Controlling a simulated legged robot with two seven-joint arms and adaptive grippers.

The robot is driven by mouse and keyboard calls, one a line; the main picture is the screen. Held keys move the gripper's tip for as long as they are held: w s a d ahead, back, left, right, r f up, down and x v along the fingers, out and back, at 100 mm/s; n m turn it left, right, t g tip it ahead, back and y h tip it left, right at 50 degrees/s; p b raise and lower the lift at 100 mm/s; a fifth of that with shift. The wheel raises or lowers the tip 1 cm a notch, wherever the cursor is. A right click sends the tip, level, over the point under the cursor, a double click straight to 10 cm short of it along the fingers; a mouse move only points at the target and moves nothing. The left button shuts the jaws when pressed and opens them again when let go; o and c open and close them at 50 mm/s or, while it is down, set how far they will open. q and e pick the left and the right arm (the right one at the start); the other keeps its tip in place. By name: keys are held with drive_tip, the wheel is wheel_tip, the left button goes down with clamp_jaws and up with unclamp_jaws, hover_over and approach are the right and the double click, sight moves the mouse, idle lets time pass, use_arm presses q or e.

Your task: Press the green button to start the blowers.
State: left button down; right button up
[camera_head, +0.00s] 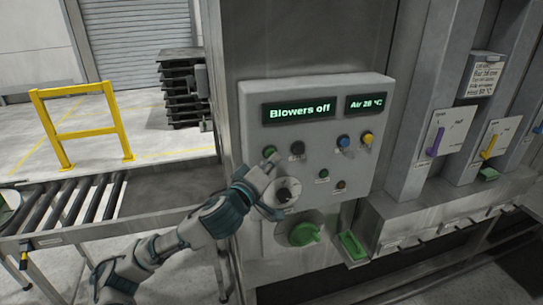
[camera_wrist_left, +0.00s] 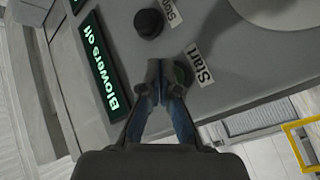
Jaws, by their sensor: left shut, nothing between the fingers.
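A grey control panel (camera_head: 330,125) carries a lit display (camera_head: 299,110) that reads "Blowers off". The green button (camera_head: 269,152) is at the panel's left, below that display. In the left wrist view the green button (camera_wrist_left: 180,74) is partly hidden behind a finger, beside the label "Start" (camera_wrist_left: 200,68). My left gripper (camera_head: 273,160) is shut and empty, its tips at the green button. In the left wrist view its fingertips (camera_wrist_left: 158,66) overlap the button's edge; I cannot tell whether they touch it. My right gripper is not in view.
A black button (camera_head: 297,148) labelled "Stop" sits right of the green one. Blue (camera_head: 343,141) and yellow (camera_head: 367,137) buttons are farther right. A dial (camera_head: 288,193) and a green knob (camera_head: 304,234) are lower. A roller conveyor (camera_head: 75,205) stands left.

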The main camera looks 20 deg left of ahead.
use_arm(q)
drive_tip(key=shift+w+a, duration=0.15)
drive_tip(key=shift+w, duration=0.1)
drive_tip(key=shift+s, duration=0.1)
idle(0.5)
drive_tip(key=shift+s+d, duration=0.45)
drive_tip(key=shift+s, duration=0.25)
drive_tip(key=shift+d, duration=0.1)
drive_tip(key=s+d, duration=0.1)
drive_tip(key=s, duration=0.1)
drive_tip(key=s+d+b, duration=0.1)
drive_tip(key=s, duration=0.1)
drive_tip(key=shift+d, duration=0.35)
idle(0.3)
